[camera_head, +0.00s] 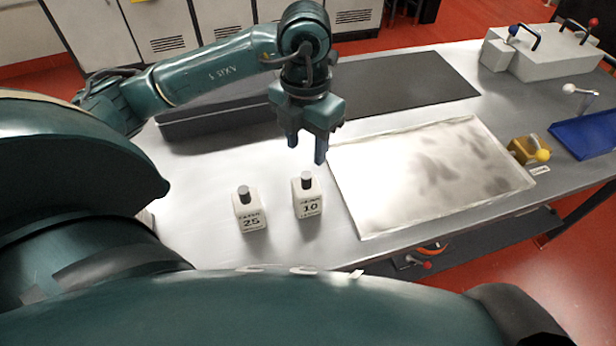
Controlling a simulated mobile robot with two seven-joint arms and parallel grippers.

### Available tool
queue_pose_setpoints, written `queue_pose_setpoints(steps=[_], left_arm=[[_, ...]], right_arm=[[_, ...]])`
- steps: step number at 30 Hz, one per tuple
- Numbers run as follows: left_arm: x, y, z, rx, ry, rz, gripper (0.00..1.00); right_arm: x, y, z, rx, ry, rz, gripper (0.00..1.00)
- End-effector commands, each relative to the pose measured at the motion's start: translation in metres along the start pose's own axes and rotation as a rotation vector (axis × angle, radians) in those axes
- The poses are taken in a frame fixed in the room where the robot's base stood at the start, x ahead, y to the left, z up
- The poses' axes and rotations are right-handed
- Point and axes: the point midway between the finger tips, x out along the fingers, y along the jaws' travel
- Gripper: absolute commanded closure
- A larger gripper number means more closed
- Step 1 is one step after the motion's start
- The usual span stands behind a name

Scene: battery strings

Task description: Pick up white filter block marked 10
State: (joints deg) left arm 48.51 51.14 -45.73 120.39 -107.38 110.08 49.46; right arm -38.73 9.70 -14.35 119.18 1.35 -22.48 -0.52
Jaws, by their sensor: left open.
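The white filter block marked 10 (308,200) stands upright on the steel table, with a dark round knob on top. My left gripper (306,152) is open and empty above and just behind it, with its fingers pointing down. The fingers look apart from the block, and nothing is between them. A similar white block marked 25 (250,213) stands to the left of block 10, with a clear gap between them. My right gripper does not show.
A pale, smudged flat panel (345,190) lies right of block 10. A dark slab (440,85) lies behind my left gripper. A yellow-knobbed brass piece (524,150), a blue tray (590,137) and a grey box with handles (535,62) are farther right. Bare table surrounds the blocks.

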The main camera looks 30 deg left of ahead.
Motion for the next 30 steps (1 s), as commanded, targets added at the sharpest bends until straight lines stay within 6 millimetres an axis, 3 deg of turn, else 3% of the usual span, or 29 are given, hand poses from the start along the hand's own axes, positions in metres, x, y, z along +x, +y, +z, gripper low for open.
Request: queue_pose_setpoints(steps=[3,10,18,26,30], left_arm=[[0.017,0.0,0.0,-0.001,0.002,0.0,0.55],[0.033,0.0,-0.001,-0.001,0.004,0.0,0.55],[0.071,-0.001,-0.003,-0.001,0.003,0.0,0.55],[0.076,-0.001,-0.002,-0.001,-0.002,0.0,0.55],[0.075,-0.001,-0.002,0.0,-0.001,0.0,0.64]], right_arm=[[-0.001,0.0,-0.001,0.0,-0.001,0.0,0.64],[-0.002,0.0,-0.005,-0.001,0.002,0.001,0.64],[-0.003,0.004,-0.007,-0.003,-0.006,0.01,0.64],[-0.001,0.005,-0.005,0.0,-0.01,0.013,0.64],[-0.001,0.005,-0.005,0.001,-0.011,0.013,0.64]])
